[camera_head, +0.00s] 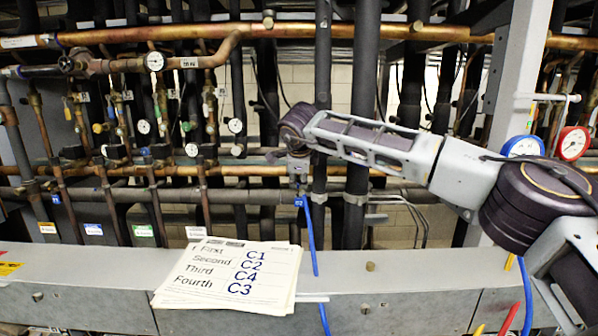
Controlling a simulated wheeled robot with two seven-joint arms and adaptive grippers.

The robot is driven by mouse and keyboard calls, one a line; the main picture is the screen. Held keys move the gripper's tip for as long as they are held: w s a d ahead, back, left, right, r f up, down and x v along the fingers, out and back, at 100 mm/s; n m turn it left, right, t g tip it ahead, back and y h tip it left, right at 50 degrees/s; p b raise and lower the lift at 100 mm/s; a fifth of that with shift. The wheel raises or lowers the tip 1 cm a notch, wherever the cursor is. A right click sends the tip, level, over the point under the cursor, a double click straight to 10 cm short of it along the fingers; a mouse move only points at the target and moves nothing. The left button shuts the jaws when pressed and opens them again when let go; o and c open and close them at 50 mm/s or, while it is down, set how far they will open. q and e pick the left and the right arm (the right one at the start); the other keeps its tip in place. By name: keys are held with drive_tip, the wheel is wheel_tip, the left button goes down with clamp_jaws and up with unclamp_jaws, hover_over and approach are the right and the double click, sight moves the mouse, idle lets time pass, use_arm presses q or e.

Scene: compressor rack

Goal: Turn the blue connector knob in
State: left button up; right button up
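A blue connector knob (300,202) with small pale marking sits in front of the dark pipes near the middle of the view. A blue hose (311,242) hangs down from it, past the grey beam. My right arm reaches in from the right, and its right gripper (299,178) points down just above the knob. The gripper is small and partly hidden by my wrist, so I cannot tell whether its fingers are open or shut, or whether they touch the knob. My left gripper is not in view.
Paper sheets (232,274) listing C1, C2, C4, C3 lie on the grey beam (400,290). A blue gauge (522,147) and a red gauge (572,143) stand at the right beside a pale post (515,80). Copper pipes and valves crowd the left.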

drive_tip(key=shift+r+n+p, duration=0.1)
drive_tip(key=shift+n+p, duration=1.45)
drive_tip(key=shift+n, duration=0.45)
drive_tip(key=shift+n+p, duration=0.85)
drive_tip(key=shift+n, duration=0.45)
clamp_jaws()
